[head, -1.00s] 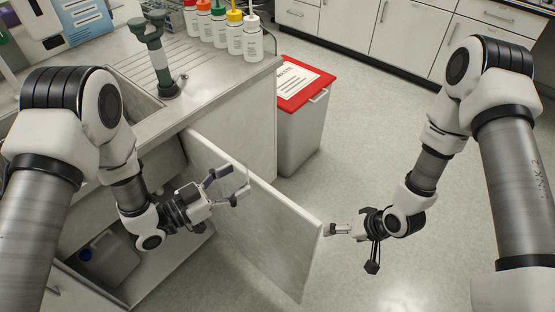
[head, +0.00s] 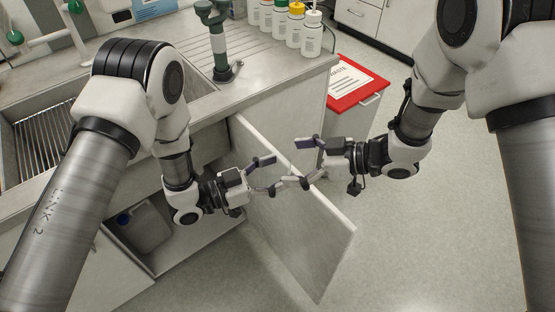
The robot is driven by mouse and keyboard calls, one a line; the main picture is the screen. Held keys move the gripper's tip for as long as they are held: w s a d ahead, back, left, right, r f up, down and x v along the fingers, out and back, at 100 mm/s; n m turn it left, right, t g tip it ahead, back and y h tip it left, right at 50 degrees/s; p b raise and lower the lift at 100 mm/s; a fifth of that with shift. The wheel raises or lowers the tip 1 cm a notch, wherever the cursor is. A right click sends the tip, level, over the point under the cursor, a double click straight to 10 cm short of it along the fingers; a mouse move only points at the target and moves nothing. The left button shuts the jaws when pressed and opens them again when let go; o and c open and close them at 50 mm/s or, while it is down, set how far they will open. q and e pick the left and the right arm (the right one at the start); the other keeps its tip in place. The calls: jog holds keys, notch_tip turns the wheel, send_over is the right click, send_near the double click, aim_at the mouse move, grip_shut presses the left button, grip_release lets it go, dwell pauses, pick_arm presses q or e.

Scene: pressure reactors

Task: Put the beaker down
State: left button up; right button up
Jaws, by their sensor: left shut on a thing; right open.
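My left gripper (head: 268,174) is in the middle of the head view, above the open cupboard door. Its fingers are spread around the beaker, which is clear glass and barely shows between them. The beaker's outline and any contents cannot be made out. My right gripper (head: 301,163) is open just right of the left one, its fingers pointing left toward the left gripper's fingertips. Whether the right fingers touch the beaker cannot be told.
The cupboard door (head: 310,240) stands open below both grippers. A canister (head: 150,228) is inside the cupboard. The counter (head: 270,78) carries a green-grey fixture (head: 218,50) and several wash bottles (head: 311,35). A sink (head: 35,150) is at left. A red-lidded bin (head: 372,92) stands on the floor.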

aim_at(262, 163)
jog(key=x, duration=0.5)
jog(key=shift+w+a+f, duration=0.1)
jog(key=shift+a, duration=0.15)
jog(key=c, duration=1.3)
pick_arm(q)
jog(key=o, duration=1.3)
jog(key=shift+c, duration=0.2)
